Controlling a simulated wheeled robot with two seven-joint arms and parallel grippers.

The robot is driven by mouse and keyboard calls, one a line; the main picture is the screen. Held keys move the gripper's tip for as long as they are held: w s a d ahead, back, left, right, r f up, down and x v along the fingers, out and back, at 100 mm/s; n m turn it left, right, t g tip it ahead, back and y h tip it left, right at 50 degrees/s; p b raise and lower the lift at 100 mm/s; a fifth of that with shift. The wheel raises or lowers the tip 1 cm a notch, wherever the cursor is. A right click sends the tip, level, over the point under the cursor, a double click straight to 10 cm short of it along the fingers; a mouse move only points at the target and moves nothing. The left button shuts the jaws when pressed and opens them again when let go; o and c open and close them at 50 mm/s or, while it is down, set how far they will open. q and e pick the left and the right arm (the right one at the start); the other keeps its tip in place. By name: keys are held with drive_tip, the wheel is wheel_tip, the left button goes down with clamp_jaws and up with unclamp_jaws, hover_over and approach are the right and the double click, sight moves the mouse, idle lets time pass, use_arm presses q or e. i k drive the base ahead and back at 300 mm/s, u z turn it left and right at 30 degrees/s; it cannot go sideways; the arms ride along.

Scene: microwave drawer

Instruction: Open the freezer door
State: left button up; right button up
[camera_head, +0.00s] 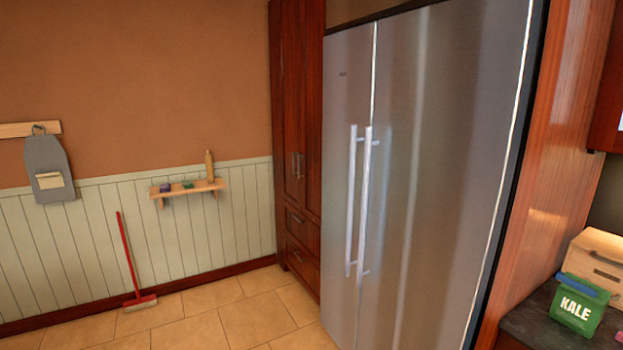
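A tall stainless steel fridge-freezer stands right of the middle in the head view. Its narrow left door (341,110) and wide right door (430,150) both look shut. The left door has a long vertical bar handle (351,205). The right door has a matching handle (365,205) close beside it. No label shows which door is the freezer. Neither of my grippers is in view, and nothing touches the handles.
A tall dark wooden cabinet (298,120) adjoins the fridge on the left. The tiled floor (230,310) is clear.

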sight(349, 60)
drive_tip(key=u, duration=0.1)
drive_tip(key=i, duration=0.8)
drive_tip(key=z, duration=0.85)
drive_tip(key=i, duration=0.45)
drive_tip(key=z, duration=0.6)
